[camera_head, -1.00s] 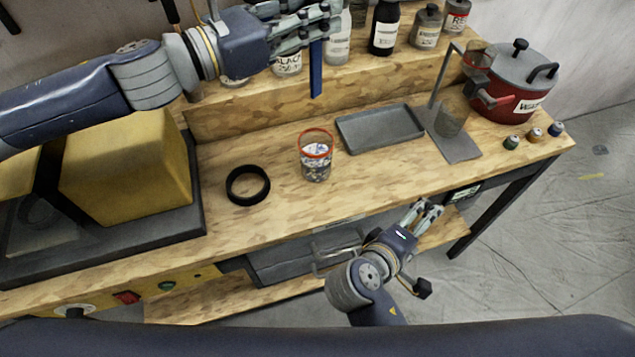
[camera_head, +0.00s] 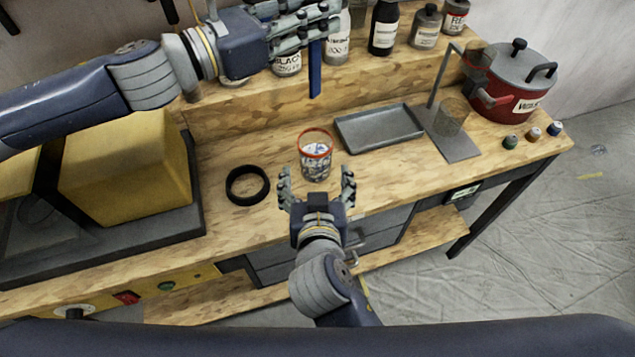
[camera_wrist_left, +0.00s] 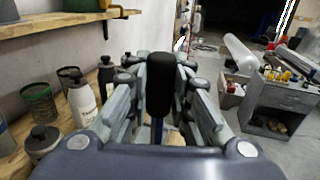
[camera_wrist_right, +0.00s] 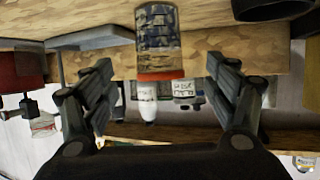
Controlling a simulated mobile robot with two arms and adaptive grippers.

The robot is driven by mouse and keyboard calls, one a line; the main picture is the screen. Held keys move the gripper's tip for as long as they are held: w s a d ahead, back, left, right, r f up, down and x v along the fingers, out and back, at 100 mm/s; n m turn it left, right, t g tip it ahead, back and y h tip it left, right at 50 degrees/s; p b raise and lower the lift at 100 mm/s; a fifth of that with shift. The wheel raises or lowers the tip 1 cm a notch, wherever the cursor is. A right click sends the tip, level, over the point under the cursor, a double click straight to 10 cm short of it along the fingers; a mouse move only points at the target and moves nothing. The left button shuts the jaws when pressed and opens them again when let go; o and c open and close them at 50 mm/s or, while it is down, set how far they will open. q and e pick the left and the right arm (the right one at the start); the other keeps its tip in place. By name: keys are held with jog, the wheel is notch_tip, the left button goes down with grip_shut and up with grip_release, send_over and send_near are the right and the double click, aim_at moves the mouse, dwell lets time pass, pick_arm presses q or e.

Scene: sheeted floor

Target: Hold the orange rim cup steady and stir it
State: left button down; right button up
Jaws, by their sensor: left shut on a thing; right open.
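The orange rim cup (camera_head: 315,152) stands upright on the wooden bench, clear with patterned contents. It also shows in the right wrist view (camera_wrist_right: 159,40), upside down there, between the fingers. My right gripper (camera_head: 317,180) is open just in front of the cup, its fingers spread to either side, not closed on it. My left gripper (camera_head: 312,32) is shut on a blue stick (camera_head: 316,70) that hangs down, above the back of the bench. In the left wrist view the stick's black end (camera_wrist_left: 160,84) sits between the fingers. The stick is clear of the cup.
A black ring (camera_head: 247,185) lies left of the cup. A grey tray (camera_head: 380,127) lies to its right, then a metal stand (camera_head: 460,148) holding a mesh cup, and a red pot (camera_head: 512,80). Bottles (camera_head: 384,28) line the back shelf. A yellow block (camera_head: 125,165) stands at left.

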aim_at(315, 147)
jog(key=x, duration=1)
jog(key=shift+w+f, duration=0.2)
jog(key=shift+c, duration=0.4)
